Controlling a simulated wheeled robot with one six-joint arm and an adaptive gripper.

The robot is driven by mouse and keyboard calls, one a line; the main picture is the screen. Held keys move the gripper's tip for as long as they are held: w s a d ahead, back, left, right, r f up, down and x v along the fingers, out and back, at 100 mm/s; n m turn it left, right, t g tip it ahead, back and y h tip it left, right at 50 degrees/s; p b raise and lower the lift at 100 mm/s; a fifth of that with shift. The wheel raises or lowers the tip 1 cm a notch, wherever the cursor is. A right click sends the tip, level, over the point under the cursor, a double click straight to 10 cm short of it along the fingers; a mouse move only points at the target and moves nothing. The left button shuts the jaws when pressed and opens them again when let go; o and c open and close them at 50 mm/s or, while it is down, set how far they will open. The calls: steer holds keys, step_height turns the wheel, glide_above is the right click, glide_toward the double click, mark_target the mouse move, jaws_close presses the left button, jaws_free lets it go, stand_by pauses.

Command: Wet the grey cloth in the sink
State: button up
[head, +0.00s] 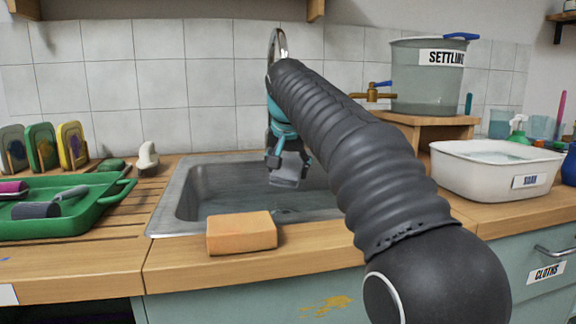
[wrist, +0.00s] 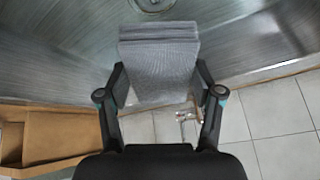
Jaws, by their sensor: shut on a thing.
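The folded grey cloth (wrist: 158,65) is between the two fingers of my gripper (wrist: 160,88) in the wrist view, and the fingers press on its sides. In the head view my gripper (head: 288,165) points down over the metal sink (head: 185,205), with the cloth (head: 287,181) hanging at its tips. The sink's drain (wrist: 152,4) shows beyond the cloth in the wrist view. The faucet (head: 277,45) rises behind my gripper and is partly hidden by my arm. I cannot tell whether the cloth touches the sink floor or is wet.
An orange sponge (head: 241,233) lies at the sink's front edge. A green tray (head: 70,215) with tools is at left. A white basin (head: 492,180) stands at right, near a settling tank (head: 420,85) with a brass tap. A pale object (head: 147,156) stands behind the sink's left corner.

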mark_target(288, 162)
step_height(288, 162, down, 6)
steer(key=b, duration=0.4)
steer(key=shift+f, duration=0.1)
stand_by(0.7)
step_height(288, 162, up, 9)
steer(key=p, duration=0.9)
steer(key=shift+f, duration=0.2)
steer(key=shift+r, duration=1.25)
stand_by(1.1)
steer(key=shift+r, duration=2)
